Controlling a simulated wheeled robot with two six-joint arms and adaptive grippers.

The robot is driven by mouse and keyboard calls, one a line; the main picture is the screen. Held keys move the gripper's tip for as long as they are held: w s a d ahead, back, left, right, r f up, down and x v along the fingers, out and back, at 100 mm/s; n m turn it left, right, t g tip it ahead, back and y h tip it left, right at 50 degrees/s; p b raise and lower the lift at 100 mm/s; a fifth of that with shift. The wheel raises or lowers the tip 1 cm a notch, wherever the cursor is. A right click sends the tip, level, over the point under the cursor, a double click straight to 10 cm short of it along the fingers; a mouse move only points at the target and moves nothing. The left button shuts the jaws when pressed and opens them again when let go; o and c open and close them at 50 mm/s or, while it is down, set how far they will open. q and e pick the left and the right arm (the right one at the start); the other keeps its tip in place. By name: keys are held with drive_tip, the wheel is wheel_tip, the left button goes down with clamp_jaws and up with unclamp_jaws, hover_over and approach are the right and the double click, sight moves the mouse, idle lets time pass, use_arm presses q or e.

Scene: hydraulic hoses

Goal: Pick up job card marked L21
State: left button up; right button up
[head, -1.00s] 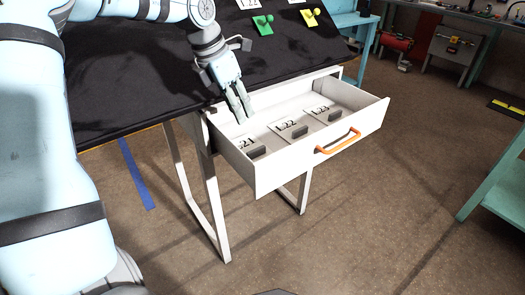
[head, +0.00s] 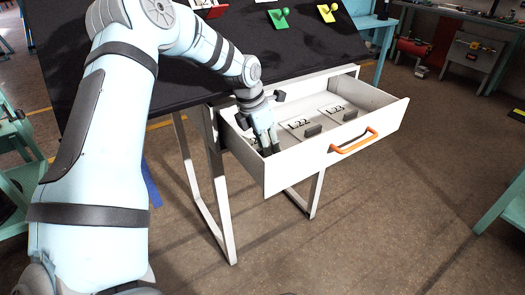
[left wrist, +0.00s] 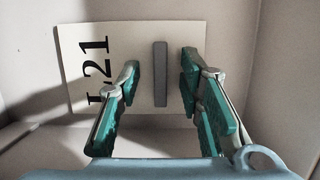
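The job card marked L21 (left wrist: 142,42) lies flat in the left end of the open drawer, with a grey upright grip tab (left wrist: 160,75) on it. In the left wrist view my left gripper (left wrist: 157,83) is open, with one finger on each side of the tab and a gap to both. In the head view my left gripper (head: 270,148) reaches down into the drawer (head: 352,152) and mostly hides card L21. My right gripper is not in view.
Cards L22 (head: 296,123) and a third one (head: 334,109) with a grey tab lie to the right in the drawer. The drawer has an orange handle (head: 353,141) on its front. A black-topped table (head: 190,88) stands behind, with green (head: 278,19) and yellow (head: 326,12) pieces on it.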

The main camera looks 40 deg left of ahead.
use_arm(q)
drive_tip(key=shift+r, duration=0.1)
clamp_jaws()
drive_tip(key=shift+r, duration=0.15)
